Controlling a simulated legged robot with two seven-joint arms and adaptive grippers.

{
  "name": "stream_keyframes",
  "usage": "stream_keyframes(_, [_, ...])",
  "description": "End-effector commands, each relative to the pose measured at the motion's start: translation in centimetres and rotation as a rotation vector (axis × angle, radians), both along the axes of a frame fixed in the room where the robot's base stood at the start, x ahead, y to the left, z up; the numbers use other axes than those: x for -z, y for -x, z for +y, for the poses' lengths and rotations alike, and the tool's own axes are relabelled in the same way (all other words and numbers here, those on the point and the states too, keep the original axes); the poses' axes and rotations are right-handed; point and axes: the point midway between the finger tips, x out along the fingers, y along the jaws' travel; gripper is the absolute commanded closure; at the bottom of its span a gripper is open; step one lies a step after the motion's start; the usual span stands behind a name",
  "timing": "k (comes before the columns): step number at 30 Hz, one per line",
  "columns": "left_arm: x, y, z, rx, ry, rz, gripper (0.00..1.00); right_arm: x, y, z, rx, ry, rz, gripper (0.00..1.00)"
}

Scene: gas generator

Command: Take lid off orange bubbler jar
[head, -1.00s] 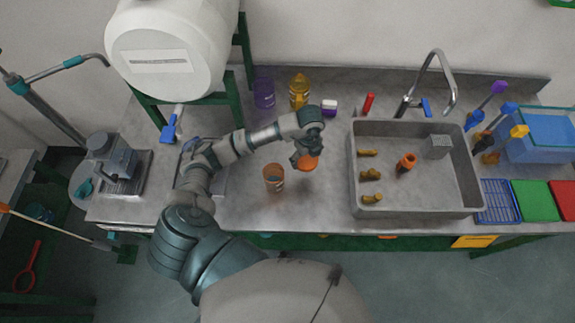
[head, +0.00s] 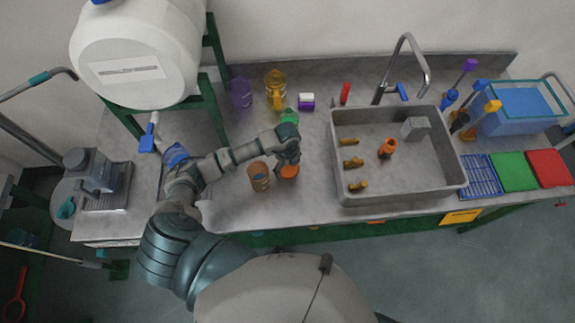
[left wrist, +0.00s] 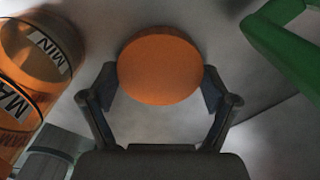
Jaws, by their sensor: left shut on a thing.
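The orange bubbler jar (head: 259,178) stands open-topped on the steel counter, left of my left gripper. In the left wrist view the see-through orange jar (left wrist: 38,50) shows at the upper left, with MIN and MAX labels. My left gripper (head: 289,163) is shut on the round orange lid (head: 289,172), just right of the jar and apart from it. In the left wrist view the lid (left wrist: 160,66) sits between the two fingers of the gripper (left wrist: 160,85). How high the lid is above the counter is hard to tell. My right gripper is not in view.
A steel sink (head: 395,188) with several small brown fittings lies to the right. A white tank (head: 140,60) is at upper left. Counter between lid and sink is clear.

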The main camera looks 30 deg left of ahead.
Motion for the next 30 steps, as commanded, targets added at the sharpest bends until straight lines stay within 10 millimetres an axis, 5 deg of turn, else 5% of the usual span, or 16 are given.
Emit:
stream_keyframes(3, [0.3, 0.0, 0.1, 0.000, 0.000, 0.000, 0.56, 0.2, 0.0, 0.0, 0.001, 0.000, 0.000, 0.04])
stream_keyframes(4, [0.2, 0.0, 0.1, 0.000, 0.000, 0.000, 0.06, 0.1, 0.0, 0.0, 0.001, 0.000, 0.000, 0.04])
stream_keyframes(5, [0.2, 0.0, 0.0, 0.000, 0.000, 0.000, 0.00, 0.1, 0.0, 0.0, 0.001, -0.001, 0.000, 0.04])
stream_keyframes(19, [-0.9, -0.1, -0.1, 0.001, -0.001, -0.001, 0.00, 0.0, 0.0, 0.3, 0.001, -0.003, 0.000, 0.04])
stream_keyframes(30, [-8.8, -0.1, 0.0, 0.001, 0.000, -0.004, 0.00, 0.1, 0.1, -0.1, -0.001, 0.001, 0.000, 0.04])
